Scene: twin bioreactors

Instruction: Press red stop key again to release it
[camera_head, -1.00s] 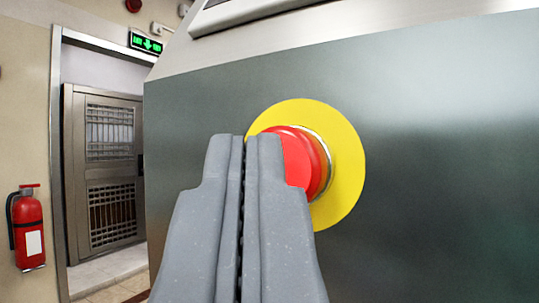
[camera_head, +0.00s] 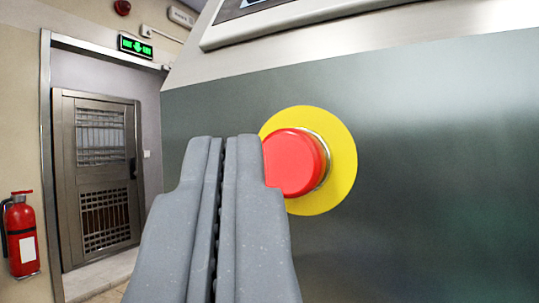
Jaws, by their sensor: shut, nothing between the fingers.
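The red stop key (camera_head: 297,162) is a round mushroom button on a yellow disc (camera_head: 340,165), set in a dark grey-green panel (camera_head: 440,170). My gripper (camera_head: 226,140) is shut and empty. Its fingertips are just left of the red key in the picture and cover a little of the key's left edge. I cannot tell whether the fingertips touch the key. The lower left part of the yellow disc is hidden behind the key and the gripper.
The panel to the right of the key is bare. A sloped metal console (camera_head: 300,25) juts out above it. At the left are a metal door (camera_head: 100,180), a red fire extinguisher (camera_head: 21,235) and a green exit sign (camera_head: 136,45).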

